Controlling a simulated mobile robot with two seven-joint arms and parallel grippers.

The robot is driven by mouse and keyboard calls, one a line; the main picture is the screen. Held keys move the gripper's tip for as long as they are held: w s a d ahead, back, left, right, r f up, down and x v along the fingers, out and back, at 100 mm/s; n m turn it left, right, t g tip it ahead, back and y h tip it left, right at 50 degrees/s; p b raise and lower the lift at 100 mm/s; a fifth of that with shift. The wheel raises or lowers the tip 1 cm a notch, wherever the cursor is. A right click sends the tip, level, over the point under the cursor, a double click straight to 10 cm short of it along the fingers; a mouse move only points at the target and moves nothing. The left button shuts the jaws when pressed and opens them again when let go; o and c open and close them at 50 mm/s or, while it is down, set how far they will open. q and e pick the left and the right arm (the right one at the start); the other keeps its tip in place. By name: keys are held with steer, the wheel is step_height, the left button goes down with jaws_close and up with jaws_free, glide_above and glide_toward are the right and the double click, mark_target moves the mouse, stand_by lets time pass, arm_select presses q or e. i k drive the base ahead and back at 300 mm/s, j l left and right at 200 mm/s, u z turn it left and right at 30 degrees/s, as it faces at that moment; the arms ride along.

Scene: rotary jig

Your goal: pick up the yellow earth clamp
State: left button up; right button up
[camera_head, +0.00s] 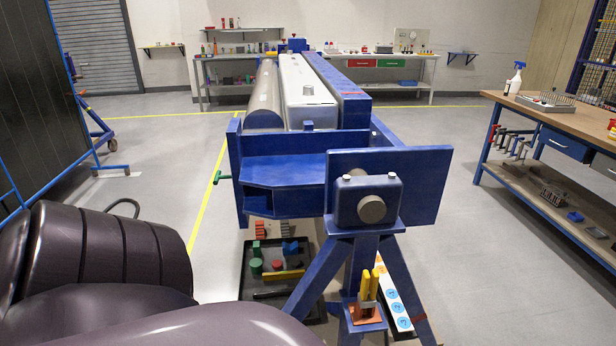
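A yellow two-pronged piece (369,283), which looks like the yellow earth clamp, stands upright with an orange-brown part at its foot. It is on a small blue ledge (366,325) low on the front leg stand of the blue jig (395,180). Neither of my grippers is in view. Only dark, glossy links of my own arm show at the lower left, well left of the clamp.
A black tray (246,285) on the floor holds red, green and blue pieces and a yellow bar. Blue slanted legs (323,270) flank the ledge. A workbench (560,118) stands right; the floor before it is clear.

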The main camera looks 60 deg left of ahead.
mark_target(367, 298)
steer(key=j+u, duration=0.15)
steer(key=u, duration=1.1)
steer(key=z, duration=1.5)
steer(key=u, duration=1.55)
